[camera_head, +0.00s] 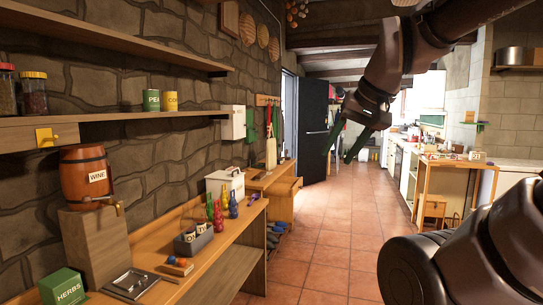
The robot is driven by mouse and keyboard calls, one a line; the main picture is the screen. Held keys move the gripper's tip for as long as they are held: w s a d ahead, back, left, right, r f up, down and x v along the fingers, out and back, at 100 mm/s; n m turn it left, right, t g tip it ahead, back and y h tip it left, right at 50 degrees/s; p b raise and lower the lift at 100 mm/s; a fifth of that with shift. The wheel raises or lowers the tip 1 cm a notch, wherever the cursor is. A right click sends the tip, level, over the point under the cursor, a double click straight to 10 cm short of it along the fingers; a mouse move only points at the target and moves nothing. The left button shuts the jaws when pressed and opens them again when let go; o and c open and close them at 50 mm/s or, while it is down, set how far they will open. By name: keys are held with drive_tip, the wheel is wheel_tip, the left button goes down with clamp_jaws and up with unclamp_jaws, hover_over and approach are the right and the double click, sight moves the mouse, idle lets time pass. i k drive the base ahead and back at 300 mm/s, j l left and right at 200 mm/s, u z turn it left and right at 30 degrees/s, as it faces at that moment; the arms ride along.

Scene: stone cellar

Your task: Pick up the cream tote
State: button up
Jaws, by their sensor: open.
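A cream box with a handle on its lid (225,186), which looks like the cream tote, sits on the wooden bench (222,243) along the left wall, behind several coloured bottles. My gripper (337,158) is up in the air over the tiled floor, right of the tote and well apart from it. Its two dark green fingers are spread and point down, with nothing between them.
A shelf (130,116) juts out above. The tiled floor (322,238) is clear in the middle.

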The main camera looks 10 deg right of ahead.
sight(270, 145)
drive_tip(key=i+l+z, duration=0.3)
drive_tip(key=i, duration=0.3)
drive_tip(key=i+l+z, duration=0.3)
drive_tip(key=i, duration=0.3)
drive_tip(key=i+z, duration=0.3)
drive_tip(key=i, duration=0.3)
drive_tip(key=i+u, duration=0.1)
drive_tip(key=i, duration=0.75)
drive_tip(key=i+l+u, duration=0.15)
drive_tip(key=i, duration=0.7)
drive_tip(key=i+l+u, duration=0.15)
drive_tip(key=i+u, duration=0.3)
drive_tip(key=i+l+u, duration=0.25)
drive_tip(key=u, duration=0.25)
drive_tip(key=i+l+u, duration=0.55)
drive_tip(key=l+u, duration=0.35)
drive_tip(key=i+l+u, duration=0.25)
drive_tip(key=l, duration=0.2)
drive_tip(key=l+u, duration=0.55)
drive_tip(key=l, duration=0.3)
